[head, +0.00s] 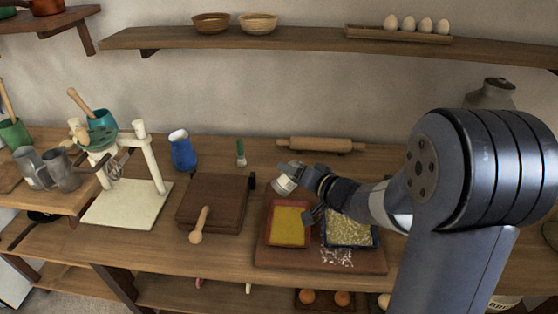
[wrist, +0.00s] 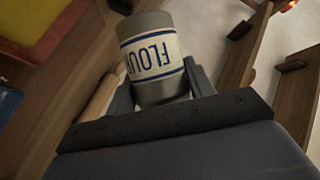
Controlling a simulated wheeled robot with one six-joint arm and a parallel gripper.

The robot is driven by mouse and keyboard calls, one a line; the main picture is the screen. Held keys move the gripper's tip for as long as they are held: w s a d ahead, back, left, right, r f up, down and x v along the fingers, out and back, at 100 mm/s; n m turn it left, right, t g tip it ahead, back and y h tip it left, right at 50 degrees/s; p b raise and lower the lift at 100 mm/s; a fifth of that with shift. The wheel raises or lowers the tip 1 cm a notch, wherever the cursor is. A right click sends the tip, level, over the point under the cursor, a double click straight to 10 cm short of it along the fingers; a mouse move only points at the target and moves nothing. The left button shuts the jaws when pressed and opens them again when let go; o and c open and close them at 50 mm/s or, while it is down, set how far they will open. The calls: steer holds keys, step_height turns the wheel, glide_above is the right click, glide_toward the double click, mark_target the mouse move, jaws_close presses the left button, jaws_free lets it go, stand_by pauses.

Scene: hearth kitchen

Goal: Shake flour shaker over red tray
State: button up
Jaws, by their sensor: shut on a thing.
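The flour shaker (head: 285,182) is a pale grey can, held tilted above the back edge of the red tray (head: 268,228). In the wrist view the shaker (wrist: 152,60) shows a cream band with blue lettering reading FLOUR, upside down. My gripper (head: 297,180) is shut on it, with one finger on each side of the can in the wrist view (wrist: 160,88). The red tray holds a smooth yellow layer and lies on a wooden board. A corner of the red tray (wrist: 30,50) shows at the upper left of the wrist view. The shaker's far end is hidden there.
A dark blue tray (head: 376,238) of pale crumbs stands right of the red tray, with white powder (head: 337,257) on the board in front. My arm covers the right side.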

mark_target(281, 192)
steer(key=f+m+b, duration=0.1)
steer(key=f+m+y+b, duration=0.1)
steer(key=b, duration=0.1)
steer(key=a+f+m+y+b, duration=0.1)
steer(key=m, duration=0.1)
steer(key=shift+s+a+f, duration=0.1)
steer(key=shift+s+f, duration=0.1)
steer(key=shift+s, duration=0.1)
steer(key=m+b, duration=0.1)
steer(key=f+m+y+b, duration=0.1)
steer(key=b, duration=0.1)
steer(key=shift+s+a+f+m+t, duration=0.1)
steer(key=shift+s+a+m+t, duration=0.1)
steer(key=shift+a+m+t, duration=0.15)
steer(key=shift+a+m+t+y, duration=0.15)
steer(key=shift+m+t+y, duration=0.1)
steer(key=shift+m+y, duration=0.25)
steer(key=shift+s+a+m+p, duration=0.15)
steer(key=shift+m+p, duration=0.25)
steer(key=shift+m, duration=0.65)
steer(key=m, duration=0.1)
steer(key=m+t, duration=0.1)
steer(key=shift+s+a+f+m+t+y+b, duration=0.1)
steer(key=shift+a+f+m+t+y+b, duration=0.1)
steer(key=shift+f+m+t+y+b, duration=0.15)
steer(key=shift+a+r+m+t, duration=0.1)
steer(key=shift+m+t, duration=0.35)
steer(key=shift+m, duration=0.8)
steer(key=shift+s+a, duration=0.1)
